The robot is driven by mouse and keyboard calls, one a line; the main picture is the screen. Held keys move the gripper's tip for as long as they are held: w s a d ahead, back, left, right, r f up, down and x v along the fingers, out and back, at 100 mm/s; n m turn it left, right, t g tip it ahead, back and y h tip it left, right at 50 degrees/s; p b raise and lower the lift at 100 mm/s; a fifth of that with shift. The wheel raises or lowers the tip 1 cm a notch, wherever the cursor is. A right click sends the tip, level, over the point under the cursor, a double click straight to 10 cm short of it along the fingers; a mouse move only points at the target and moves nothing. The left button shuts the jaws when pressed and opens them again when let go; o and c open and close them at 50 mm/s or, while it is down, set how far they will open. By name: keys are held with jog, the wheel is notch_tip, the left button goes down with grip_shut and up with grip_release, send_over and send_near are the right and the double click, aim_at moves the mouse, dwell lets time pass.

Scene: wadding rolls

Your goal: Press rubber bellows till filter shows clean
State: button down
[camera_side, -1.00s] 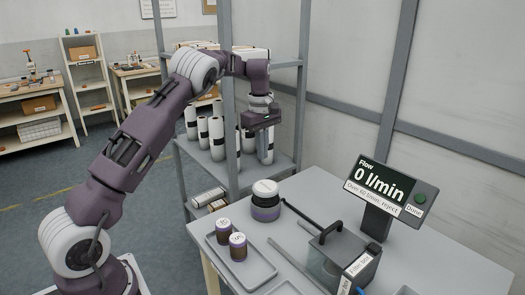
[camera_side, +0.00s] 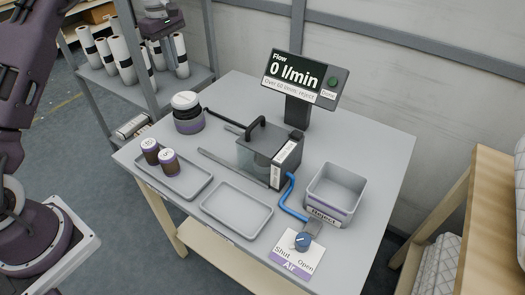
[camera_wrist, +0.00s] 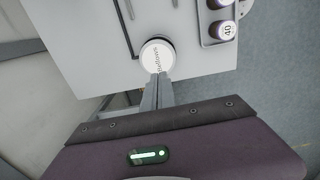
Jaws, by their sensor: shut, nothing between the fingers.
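The rubber bellows (camera_side: 187,112) stands upright at the table's back left, with a white top and dark purple base. Its labelled white top (camera_wrist: 157,55) is just beyond my fingertips in the wrist view. My gripper (camera_wrist: 160,78) is shut and empty; in the side view it (camera_side: 163,30) hangs above and behind the bellows, apart from it. A dark hose runs from the bellows to the clear filter box (camera_side: 258,155). I cannot make out a filter inside. The flow display (camera_side: 297,78) reads 0 l/min, with "Over 60 l/min, reject" below and a green Done button (camera_side: 333,82).
Two labelled purple-banded jars (camera_side: 168,162) stand in a left tray (camera_side: 190,192). An empty tray (camera_side: 236,209) lies in front. A Reject bin (camera_side: 335,190) is at right. A blue air knob (camera_side: 303,241) sits at the front. A shelf of white rolls (camera_side: 122,62) stands behind.

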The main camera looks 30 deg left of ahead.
aim_at(182, 99)
notch_tip(182, 99, up, 4)
jog(key=shift+w+d+f, duration=0.1)
notch_tip(182, 99, down, 14)
jog(key=shift+w, duration=0.15)
dwell(0.4)
jog(key=shift+d+f, duration=0.1)
jog(key=shift+f, duration=2.05)
